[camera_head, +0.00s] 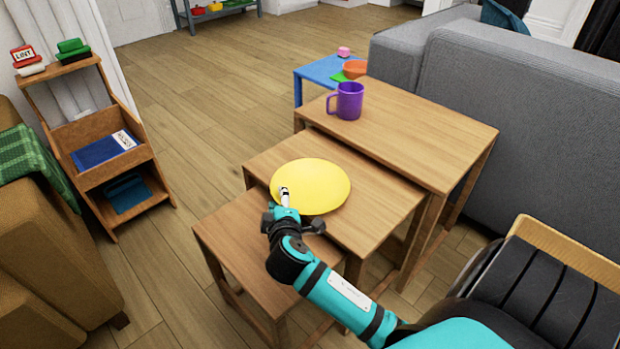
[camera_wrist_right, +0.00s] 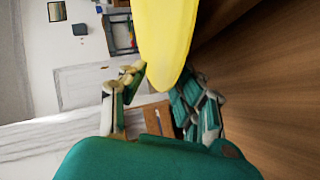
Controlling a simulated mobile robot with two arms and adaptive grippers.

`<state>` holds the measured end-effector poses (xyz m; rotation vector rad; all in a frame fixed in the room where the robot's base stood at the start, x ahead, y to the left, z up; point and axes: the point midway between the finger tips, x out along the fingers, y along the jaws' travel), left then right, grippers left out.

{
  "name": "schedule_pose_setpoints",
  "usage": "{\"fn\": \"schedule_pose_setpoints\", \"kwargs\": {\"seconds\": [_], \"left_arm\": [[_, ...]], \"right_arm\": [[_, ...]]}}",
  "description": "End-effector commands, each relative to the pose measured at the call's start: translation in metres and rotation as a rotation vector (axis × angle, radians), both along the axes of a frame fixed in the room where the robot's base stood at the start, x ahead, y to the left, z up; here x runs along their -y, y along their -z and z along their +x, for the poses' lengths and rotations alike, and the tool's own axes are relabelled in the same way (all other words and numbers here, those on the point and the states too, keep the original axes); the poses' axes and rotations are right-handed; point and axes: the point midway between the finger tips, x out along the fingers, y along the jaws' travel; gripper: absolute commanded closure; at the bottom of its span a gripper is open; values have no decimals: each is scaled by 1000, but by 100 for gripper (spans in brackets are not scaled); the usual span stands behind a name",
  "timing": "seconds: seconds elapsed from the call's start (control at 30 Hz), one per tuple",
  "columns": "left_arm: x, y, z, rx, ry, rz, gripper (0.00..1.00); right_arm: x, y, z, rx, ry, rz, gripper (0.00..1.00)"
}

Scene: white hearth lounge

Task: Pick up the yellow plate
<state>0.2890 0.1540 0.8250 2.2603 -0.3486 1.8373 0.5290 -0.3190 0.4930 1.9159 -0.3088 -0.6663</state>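The round yellow plate (camera_head: 318,185) appears to lie flat on the middle wooden nesting table (camera_head: 385,215). My right gripper (camera_head: 283,200) is at the plate's near left edge, with one pale fingertip showing over the rim. In the right wrist view the plate (camera_wrist_right: 168,35) reaches down between the two fingers of the gripper (camera_wrist_right: 163,88). The fingers stand apart, one on each side of the rim, and look open. Whether either finger touches the plate is hard to tell. My left gripper is not in view.
A purple mug (camera_head: 347,101) stands on the taller table (camera_head: 430,130) behind. The lowest table (camera_head: 240,240) is bare at front left. A blue table (camera_head: 322,70) with an orange bowl (camera_head: 355,69) is farther back. A grey sofa (camera_head: 520,110) is at right, a wooden shelf (camera_head: 100,135) at left.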

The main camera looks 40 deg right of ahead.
Motion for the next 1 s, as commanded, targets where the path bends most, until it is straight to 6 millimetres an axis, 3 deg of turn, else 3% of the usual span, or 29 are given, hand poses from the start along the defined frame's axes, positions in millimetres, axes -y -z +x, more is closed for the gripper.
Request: {"fn": "schedule_pose_setpoints", "kwargs": {"seconds": [0.07, 0.3, 0.83, 1.0], "left_arm": [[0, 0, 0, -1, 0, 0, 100], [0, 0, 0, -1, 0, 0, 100], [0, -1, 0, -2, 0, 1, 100], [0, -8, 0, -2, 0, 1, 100]], "right_arm": [[0, 0, 0, 0, 0, 0, 71], [0, 0, 0, 1, -1, 1, 100], [0, -2, 0, 2, -1, -1, 100], [0, -13, 0, 3, -1, 1, 100]]}}
